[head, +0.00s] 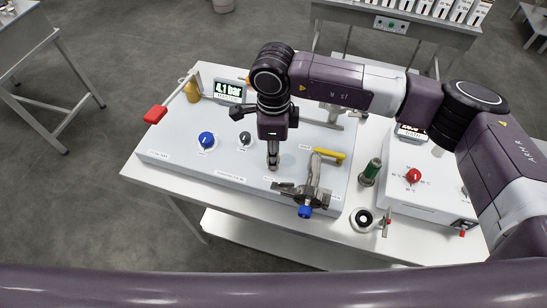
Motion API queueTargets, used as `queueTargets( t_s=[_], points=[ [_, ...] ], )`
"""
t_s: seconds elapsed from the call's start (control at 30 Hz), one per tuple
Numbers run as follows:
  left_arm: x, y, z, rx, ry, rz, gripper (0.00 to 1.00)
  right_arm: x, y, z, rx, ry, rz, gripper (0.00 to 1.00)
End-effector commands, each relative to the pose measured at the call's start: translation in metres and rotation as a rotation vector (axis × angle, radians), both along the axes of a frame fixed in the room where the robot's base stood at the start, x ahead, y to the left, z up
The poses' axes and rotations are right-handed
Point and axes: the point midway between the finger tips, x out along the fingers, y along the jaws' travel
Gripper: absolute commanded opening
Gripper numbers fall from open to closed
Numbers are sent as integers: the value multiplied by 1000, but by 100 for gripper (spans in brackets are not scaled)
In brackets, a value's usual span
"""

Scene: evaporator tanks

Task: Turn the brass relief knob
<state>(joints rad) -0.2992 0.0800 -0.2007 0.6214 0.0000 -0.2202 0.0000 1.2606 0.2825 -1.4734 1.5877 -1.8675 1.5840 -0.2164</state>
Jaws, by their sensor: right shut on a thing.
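My right gripper (273,163) points straight down over the front middle of the pale panel (170,158). Its fingers are shut on a small part on the panel, which they mostly hide. I cannot make out whether this part is brass or whether it is a knob. A brass-coloured cylinder (193,91) stands at the panel's back left, beside the bar carrying a red grip, well away from my gripper. A blue knob (206,140) and a dark grey knob (244,138) sit left of the gripper. My left gripper is not in view.
A red grip (155,114) sticks out at the panel's left. A display (229,91) reads 4.1 bar. A yellow handle (331,155) and a metal fitting with a blue knob (304,211) stand close right of the gripper. A green-topped cylinder (371,170) stands further right.

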Motion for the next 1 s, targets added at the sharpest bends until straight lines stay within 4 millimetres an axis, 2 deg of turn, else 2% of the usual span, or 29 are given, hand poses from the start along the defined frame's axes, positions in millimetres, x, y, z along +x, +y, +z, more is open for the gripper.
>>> queueTargets(
  t_s=[0.03,0.5,0.8,1.0],
  points=[
    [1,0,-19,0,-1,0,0,2,0,-8,0,-7,37,0],
    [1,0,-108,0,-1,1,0,3,0,-8,0,-7,462,0],
    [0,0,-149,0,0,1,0,2,0,-5,0,-6,737,0],
    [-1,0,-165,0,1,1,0,2,0,-3,0,-5,885,0]
  ],
)
